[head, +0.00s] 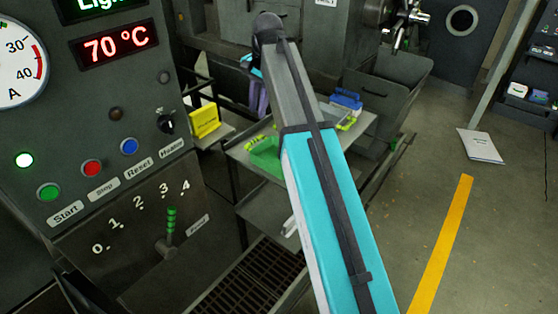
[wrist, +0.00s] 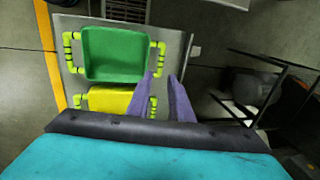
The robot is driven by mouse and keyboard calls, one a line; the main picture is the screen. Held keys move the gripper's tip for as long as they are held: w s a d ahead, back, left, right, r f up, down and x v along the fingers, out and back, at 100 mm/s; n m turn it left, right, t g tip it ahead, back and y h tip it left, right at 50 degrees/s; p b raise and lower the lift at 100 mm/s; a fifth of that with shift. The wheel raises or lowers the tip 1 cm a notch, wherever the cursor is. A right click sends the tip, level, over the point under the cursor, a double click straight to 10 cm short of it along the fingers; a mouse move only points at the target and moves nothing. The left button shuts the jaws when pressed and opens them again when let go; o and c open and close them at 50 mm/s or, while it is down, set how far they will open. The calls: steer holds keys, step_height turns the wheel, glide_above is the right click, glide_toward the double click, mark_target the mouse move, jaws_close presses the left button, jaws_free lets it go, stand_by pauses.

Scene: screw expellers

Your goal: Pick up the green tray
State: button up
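The green tray (head: 265,157) lies on a grey metal table, partly hidden behind my arm in the head view. In the wrist view the green tray (wrist: 113,53) shows whole, with yellow-green handles on its left and right sides. My gripper (wrist: 162,76) has two purple fingers with a gap between them and nothing in it. In the head view my gripper (head: 258,97) is beyond the tray, above the table's far left side.
A yellow tray (wrist: 108,100) lies beside the green one, partly hidden by my wrist. A blue container (head: 346,98) stands at the table's far right. A yellow box (head: 205,120) is left of the table. A control panel (head: 90,150) fills the left; floor (head: 410,210) is open at right.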

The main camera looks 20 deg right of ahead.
steer(key=shift+w+a+f, duration=0.1)
steer(key=shift+w+f, duration=0.05)
stand_by(0.3)
steer(key=p, duration=0.2)
glide_above(254, 140)
steer(key=s, duration=0.1)
step_height(254, 140, down, 8)
steer(key=shift+s+d+f, duration=0.15)
steer(key=shift+d+f, duration=0.1)
steer(key=shift+f, duration=0.15)
steer(key=shift+w+a+f+p, duration=0.15)
steer(key=shift+f+p, duration=0.3)
steer(key=shift+f, duration=0.35)
steer(key=shift+w+f+p, duration=0.2)
steer(key=shift+f+p, duration=0.2)
steer(key=shift+f, duration=0.35)
steer(key=shift+w+a+f+p, duration=0.15)
steer(key=shift+f+p, duration=0.3)
steer(key=shift+f, duration=0.35)
jaws_close()
